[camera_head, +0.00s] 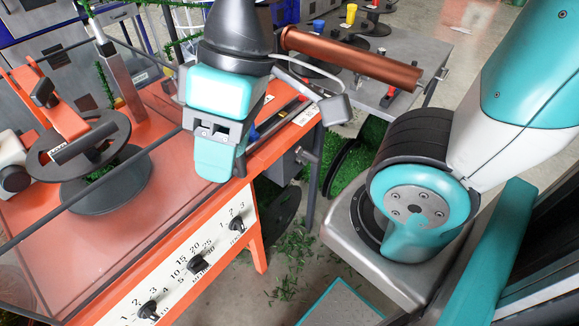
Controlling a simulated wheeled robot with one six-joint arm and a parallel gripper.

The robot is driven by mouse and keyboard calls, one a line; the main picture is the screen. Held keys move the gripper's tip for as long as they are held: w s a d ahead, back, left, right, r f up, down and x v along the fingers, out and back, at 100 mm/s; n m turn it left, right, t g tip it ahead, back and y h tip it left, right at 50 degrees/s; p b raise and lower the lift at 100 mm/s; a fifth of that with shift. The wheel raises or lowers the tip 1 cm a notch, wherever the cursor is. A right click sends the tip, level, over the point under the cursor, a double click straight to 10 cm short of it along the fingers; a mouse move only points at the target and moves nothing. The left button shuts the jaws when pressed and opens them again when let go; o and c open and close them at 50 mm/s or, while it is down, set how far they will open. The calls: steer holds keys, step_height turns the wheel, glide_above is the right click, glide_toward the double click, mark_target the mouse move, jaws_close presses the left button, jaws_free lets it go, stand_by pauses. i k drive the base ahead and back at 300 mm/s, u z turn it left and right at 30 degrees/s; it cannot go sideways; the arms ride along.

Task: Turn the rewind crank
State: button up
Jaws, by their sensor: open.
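My gripper (219,165), teal and grey, points down over the right side of the orange machine table (165,165). Its jaws are open, and I see nothing between them. A black spool (105,196) with green tinsel at its core lies on the table at the left. A dark bar (84,143) lies across the spool's top. An orange arm with a black knob (43,92) stands behind the spool. I cannot tell for sure which part is the rewind crank. My gripper is apart from the spool and the orange arm, to their right.
A white panel with several black dials (197,265) fronts the table. A copper-coloured cylinder (350,58) sits behind to the right, near a grey table (435,40) with coloured parts. A dark rod crosses the orange table. Green scraps (290,260) litter the floor.

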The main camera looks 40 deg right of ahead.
mark_target(313, 162)
steer(key=u, duration=0.65)
steer(key=k, duration=1)
steer(key=z, duration=1.55)
